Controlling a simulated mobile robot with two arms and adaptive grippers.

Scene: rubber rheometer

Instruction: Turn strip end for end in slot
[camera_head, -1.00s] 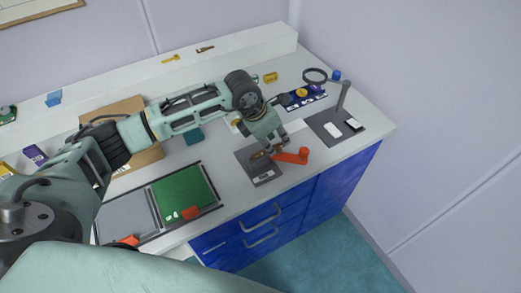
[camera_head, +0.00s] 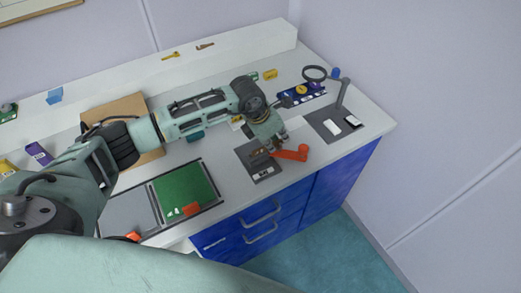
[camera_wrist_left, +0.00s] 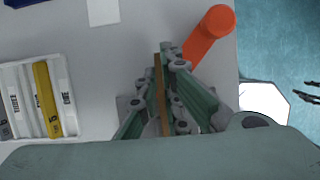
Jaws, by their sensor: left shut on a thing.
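My left gripper (camera_head: 272,146) is over the dark grey plate (camera_head: 247,154) near the front of the bench and points down. In the left wrist view its fingers (camera_wrist_left: 165,85) are shut on a thin brown strip (camera_wrist_left: 158,72), seen almost edge-on. An orange lever (camera_head: 300,153) with a round knob lies beside the gripper, over the plate's right side. It also shows in the left wrist view (camera_wrist_left: 208,38). The slot is hidden behind the gripper, so I cannot tell whether the strip sits in it. My right gripper is not clearly in view.
A magnifier stand (camera_head: 341,95) on a dark mat is to the right. A green mat (camera_head: 184,190) in a frame lies to the left, with a brown board (camera_head: 112,108) behind. The bench front edge is close.

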